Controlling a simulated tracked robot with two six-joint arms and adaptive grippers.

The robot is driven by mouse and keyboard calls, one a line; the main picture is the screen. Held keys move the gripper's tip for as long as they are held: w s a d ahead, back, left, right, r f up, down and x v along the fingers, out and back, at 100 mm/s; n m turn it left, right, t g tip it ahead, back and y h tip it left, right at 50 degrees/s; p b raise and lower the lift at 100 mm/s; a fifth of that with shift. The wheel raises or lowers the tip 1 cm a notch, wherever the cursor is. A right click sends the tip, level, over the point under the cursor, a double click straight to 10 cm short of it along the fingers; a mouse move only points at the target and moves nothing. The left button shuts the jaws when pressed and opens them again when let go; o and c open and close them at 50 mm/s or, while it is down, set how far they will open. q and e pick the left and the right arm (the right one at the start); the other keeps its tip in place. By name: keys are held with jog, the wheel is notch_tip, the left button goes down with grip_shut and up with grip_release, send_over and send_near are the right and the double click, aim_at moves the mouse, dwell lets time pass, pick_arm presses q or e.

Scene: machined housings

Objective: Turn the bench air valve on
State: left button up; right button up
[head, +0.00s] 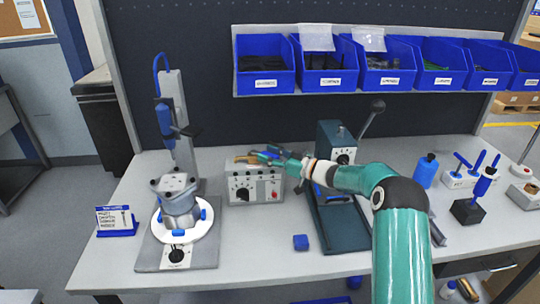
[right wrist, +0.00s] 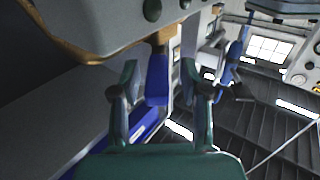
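The bench air valve shows in the right wrist view as a brass fitting (right wrist: 162,38) with a blue lever (right wrist: 157,78), next to a pale grey box. In the head view, brass and blue parts show at the top of the grey control box (head: 238,187), partly hidden by my right gripper (head: 270,157). In the right wrist view, the two green fingers of my right gripper (right wrist: 158,98) are apart, one on each side of the blue lever. Gaps show beside the lever, so I see no grip on it. My left gripper is not in view.
A fixture with a machined housing (head: 176,200) stands left of the control box. A dark green press base (head: 340,228) lies under my right forearm. A small blue block (head: 300,242) sits in front. Blue bins (head: 265,77) hang above.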

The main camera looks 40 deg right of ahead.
jog(key=shift+s+d, duration=0.1)
jog(key=v, duration=1.2)
jog(key=shift+f, duration=0.15)
jog(key=shift+c, duration=0.2)
